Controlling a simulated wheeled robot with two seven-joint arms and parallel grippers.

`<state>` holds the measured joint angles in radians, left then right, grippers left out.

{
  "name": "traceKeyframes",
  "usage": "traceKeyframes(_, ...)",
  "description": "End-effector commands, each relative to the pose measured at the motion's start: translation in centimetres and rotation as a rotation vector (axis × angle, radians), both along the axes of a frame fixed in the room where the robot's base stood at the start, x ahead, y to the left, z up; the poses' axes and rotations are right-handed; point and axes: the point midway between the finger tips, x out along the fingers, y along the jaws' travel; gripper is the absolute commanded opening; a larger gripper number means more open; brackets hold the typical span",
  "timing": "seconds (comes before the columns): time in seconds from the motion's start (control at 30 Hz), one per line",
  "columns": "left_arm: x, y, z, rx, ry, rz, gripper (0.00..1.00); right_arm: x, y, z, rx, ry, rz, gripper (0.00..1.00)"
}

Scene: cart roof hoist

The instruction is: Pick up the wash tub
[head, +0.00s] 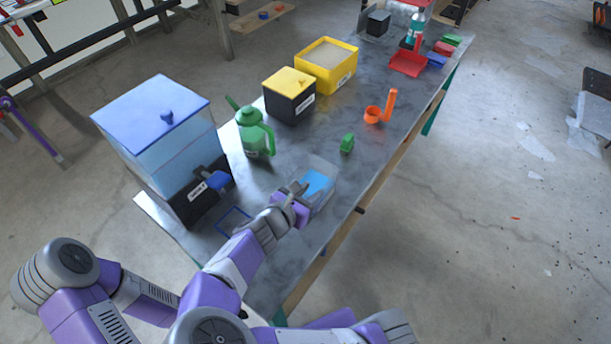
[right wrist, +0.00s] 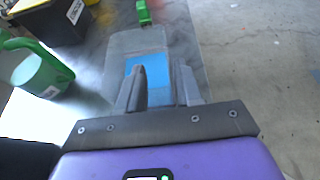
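The wash tub (head: 319,167) is a clear, see-through box with blue in it. It stands on the grey bench near the front right edge. It also shows in the right wrist view (right wrist: 137,42), just ahead of the fingers. My right gripper (head: 297,193) is at the tub's near left end, low over the bench. In the right wrist view its two fingers (right wrist: 160,85) are apart, with blue showing between them. I cannot tell whether either finger touches a tub wall. My left gripper is not in view.
A large blue-lidded tank (head: 165,135), a green watering can (head: 255,135), a yellow-topped black box (head: 290,100) and a yellow bin (head: 328,70) line the bench's left side. A green block (head: 347,144) and orange scoop (head: 376,114) lie beyond the tub. The floor at right is open.

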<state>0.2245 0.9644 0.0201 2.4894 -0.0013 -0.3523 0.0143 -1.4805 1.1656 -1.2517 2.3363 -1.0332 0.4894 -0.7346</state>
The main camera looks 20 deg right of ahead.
Motion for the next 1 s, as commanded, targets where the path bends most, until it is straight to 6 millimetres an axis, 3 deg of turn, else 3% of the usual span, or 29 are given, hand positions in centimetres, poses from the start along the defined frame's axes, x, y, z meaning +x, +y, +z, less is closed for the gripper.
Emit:
traceKeyframes(0.5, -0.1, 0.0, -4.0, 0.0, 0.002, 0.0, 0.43, 2.9, -5.0, -3.0, -0.001, 0.0, -0.003, 0.35)
traceKeyframes(0.83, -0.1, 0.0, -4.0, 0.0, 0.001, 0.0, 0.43, 3.2, -5.5, -2.9, 0.0, 0.0, 0.0, 0.35)
traceKeyframes(1.0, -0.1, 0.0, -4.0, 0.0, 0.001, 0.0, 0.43, 3.2, -5.4, -2.9, 0.0, 0.0, -0.001, 0.09)
